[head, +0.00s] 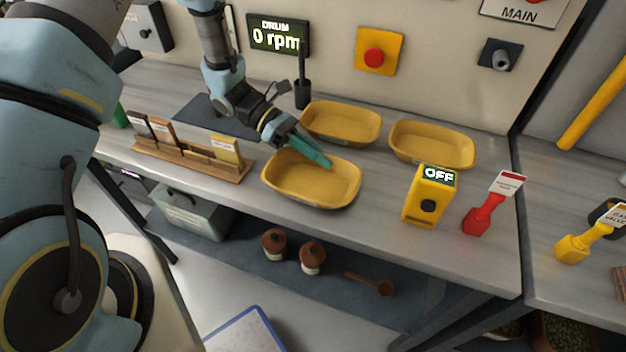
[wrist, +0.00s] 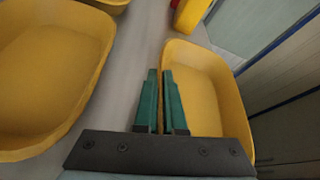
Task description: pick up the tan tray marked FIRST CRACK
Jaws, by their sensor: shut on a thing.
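Three shallow yellow-tan trays are on the bench in the head view: a front tray (head: 300,195), a back left tray (head: 341,122) and a back right tray (head: 432,145). No FIRST CRACK mark is readable on any of them. My gripper (head: 318,155) has green fingers at the far rim of the front tray. I cannot tell whether the tray is off the bench. Another tray (wrist: 50,70) lies to the left.
A wooden card rack (head: 190,160) stands left of the front tray. A yellow OFF box (head: 430,195) and a red tagged handle (head: 485,213) stand to the right. The bench front edge is close to the front tray. A black cup (head: 302,95) stands behind.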

